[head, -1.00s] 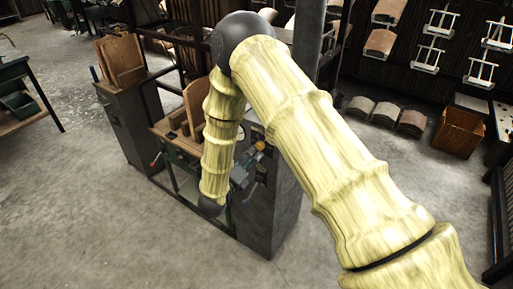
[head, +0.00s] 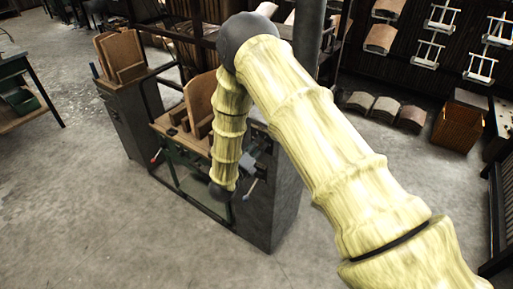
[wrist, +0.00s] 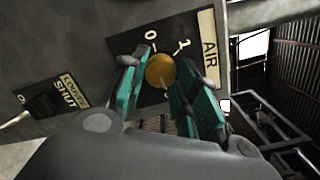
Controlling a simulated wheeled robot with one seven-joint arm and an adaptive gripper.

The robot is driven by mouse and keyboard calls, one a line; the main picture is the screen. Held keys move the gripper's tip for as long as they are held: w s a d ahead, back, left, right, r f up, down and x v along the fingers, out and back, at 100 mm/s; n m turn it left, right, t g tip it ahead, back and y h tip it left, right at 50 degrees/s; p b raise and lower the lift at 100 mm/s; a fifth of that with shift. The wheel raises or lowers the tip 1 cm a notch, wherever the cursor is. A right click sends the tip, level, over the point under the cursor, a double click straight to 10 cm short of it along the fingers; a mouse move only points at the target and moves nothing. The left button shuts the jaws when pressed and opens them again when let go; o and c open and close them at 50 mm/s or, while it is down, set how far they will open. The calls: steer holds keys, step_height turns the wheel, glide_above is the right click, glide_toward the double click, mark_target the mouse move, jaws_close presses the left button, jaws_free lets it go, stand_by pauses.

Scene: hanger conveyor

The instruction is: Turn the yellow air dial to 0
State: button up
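The yellow air dial (wrist: 160,71) is on a dark plate on the grey machine panel, beside the pale AIR label (wrist: 208,48). A 0 mark (wrist: 150,34) sits above it and a 1 mark (wrist: 182,44) to its upper right; another mark below is partly hidden. A pale line on the dial's lower part seems to point down, away from the 0. My gripper (wrist: 160,75) is open, with one teal finger on each side of the dial. Small gaps seem to show, but I cannot tell whether either finger touches. In the head view, my arm hides the dial.

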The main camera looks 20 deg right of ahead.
steer(key=shift+n+b, duration=0.3)
steer(key=shift+b, duration=0.05)
steer(key=shift+c, duration=0.2)
steer(key=n+b, duration=0.2)
steer(key=shift+f+n, duration=0.1)
steer(key=shift+n, duration=0.3)
steer(key=n+b, duration=0.2)
steer(key=n, duration=0.3)
steer(key=shift+g+b, duration=0.3)
steer(key=shift+b, duration=0.05)
steer(key=n, duration=0.8)
steer(key=n+g+h, duration=0.1)
steer(key=n, duration=1.6)
steer(key=shift+w+a+g+h+p, duration=0.2)
steer(key=shift+a+g+h+p, duration=0.1)
steer(key=shift+g+h, duration=0.1)
steer(key=shift+n, duration=0.3)
